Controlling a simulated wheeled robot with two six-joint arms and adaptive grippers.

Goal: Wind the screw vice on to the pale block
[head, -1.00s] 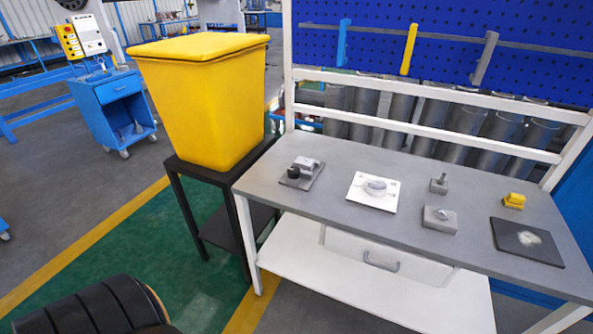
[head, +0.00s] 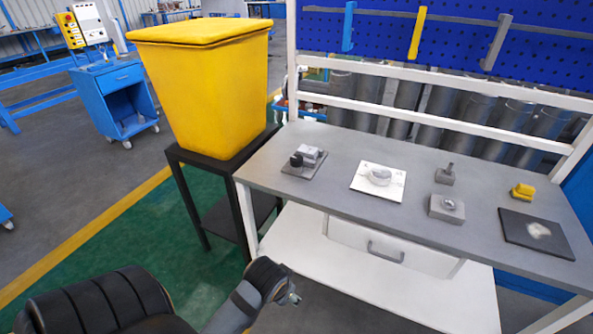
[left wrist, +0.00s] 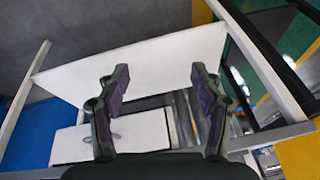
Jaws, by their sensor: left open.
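The screw vice (head: 297,160) looks to be the small device with a black knob on a dark plate at the left end of the grey table. A pale grey block (head: 311,153) sits at it, beside the knob; whether the jaw touches it is too small to tell. My left gripper (head: 291,298) is low in front of the table, below its top and well short of the vice. In the left wrist view the left gripper (left wrist: 160,82) has its fingers wide apart with nothing between them. My right gripper is not in view.
On the grey table (head: 330,143) stand a white plate (head: 393,190) with a round part, grey blocks (head: 446,207), a yellow piece (head: 523,190) and a dark plate (head: 520,237). A yellow bin (head: 205,95) on a black stand is left of the table. A white shelf (head: 300,235) lies below.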

